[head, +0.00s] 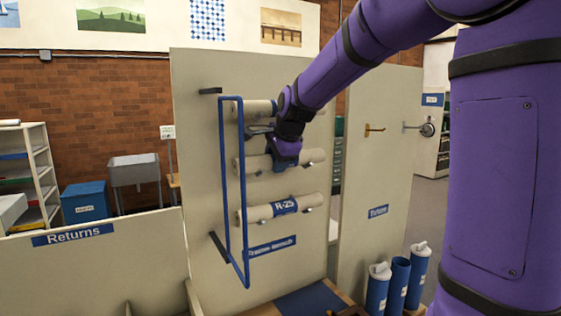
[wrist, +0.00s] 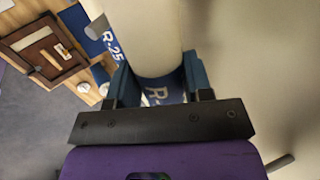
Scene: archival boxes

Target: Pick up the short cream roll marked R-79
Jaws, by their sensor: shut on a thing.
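My gripper (head: 285,162) is at the middle of three cream rolls on the upright panel. In the wrist view my gripper (wrist: 160,80) has its blue fingers shut on both sides of this cream roll (wrist: 148,35). Its blue band shows white letters starting "R-"; the rest is hidden by my gripper. In the head view the held roll's ends (head: 313,156) show on either side of my gripper, in line with its pegs. I cannot tell whether it is clear of them.
A roll marked R-25 (head: 258,214) rests below, and another roll (head: 253,107) sits above, partly behind my arm. A blue rail frame (head: 246,190) stands out from the panel at the left. Blue tubes (head: 398,285) stand at the lower right.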

